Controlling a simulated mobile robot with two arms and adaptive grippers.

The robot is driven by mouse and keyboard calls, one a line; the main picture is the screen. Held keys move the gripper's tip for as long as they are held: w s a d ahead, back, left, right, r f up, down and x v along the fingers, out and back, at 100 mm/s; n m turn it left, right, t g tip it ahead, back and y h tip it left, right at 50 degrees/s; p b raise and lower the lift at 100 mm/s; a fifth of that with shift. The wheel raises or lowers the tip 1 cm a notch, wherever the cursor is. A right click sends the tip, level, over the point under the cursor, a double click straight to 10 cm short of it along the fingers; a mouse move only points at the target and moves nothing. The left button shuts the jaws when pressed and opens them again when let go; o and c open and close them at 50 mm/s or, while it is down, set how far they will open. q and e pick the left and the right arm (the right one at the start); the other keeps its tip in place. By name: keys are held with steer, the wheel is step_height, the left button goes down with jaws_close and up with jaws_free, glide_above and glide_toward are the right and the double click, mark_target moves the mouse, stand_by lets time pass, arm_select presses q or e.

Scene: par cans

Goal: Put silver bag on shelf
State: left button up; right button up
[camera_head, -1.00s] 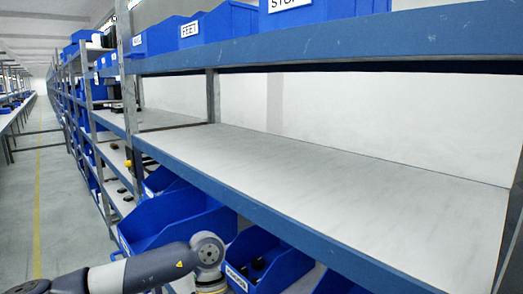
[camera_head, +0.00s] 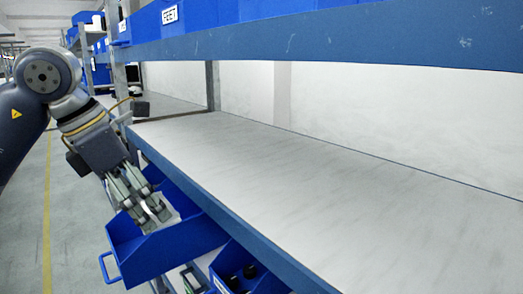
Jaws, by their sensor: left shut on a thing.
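My left arm comes in from the left, and my left gripper (camera_head: 148,212) points down at the open blue bin (camera_head: 165,250) below the shelf's front edge. The gripper is shut on a small silvery thing, which I take for the silver bag (camera_head: 155,211); it is hard to tell apart from the grey fingers. It is at the bin's opening, and I cannot tell whether it touches the bin. The shelf (camera_head: 290,190) is a wide, pale, empty board with a blue front beam, to the right of the gripper. My right gripper is not in view.
An upper shelf beam (camera_head: 350,42) runs above the empty shelf, with labelled blue bins (camera_head: 195,14) on it. Another blue bin (camera_head: 240,270) with dark items sits lower down. A grey upright (camera_head: 212,86) stands at the shelf's back left. The aisle floor is clear at the left.

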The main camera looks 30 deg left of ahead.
mark_target(237, 192)
arm_select(q)
steer(key=shift+w+r, duration=0.15)
steer(key=shift+r, duration=0.1)
steer(key=w+d+p, duration=0.1)
steer(key=w, duration=0.3)
steer(key=w+d+p, duration=0.1)
steer(key=w+d, duration=0.1)
steer(key=w, duration=0.2)
steer(key=w+d+p, duration=0.1)
steer(key=w+d, duration=0.1)
steer(key=w, duration=0.1)
steer(key=shift+w+r+p, duration=0.1)
steer(key=shift+w+p, duration=0.3)
steer(key=shift+w+d, duration=0.15)
steer(key=shift+w, duration=0.35)
steer(key=shift+w+d+r+p, duration=0.1)
steer(key=shift+w+d+p, duration=0.2)
steer(key=shift+w+p, duration=0.3)
steer(key=shift+w+d+p, duration=0.25)
steer(key=shift+w+p, duration=0.3)
steer(key=shift+w, duration=0.05)
steer(key=shift+w+d+f+p, duration=0.15)
steer(key=shift+w+f+p, duration=0.35)
steer(key=shift+f, duration=0.55)
steer(key=shift+s, duration=0.15)
steer(key=shift+f+b, duration=0.15)
steer(key=shift+b, duration=0.2)
steer(key=o, duration=1)
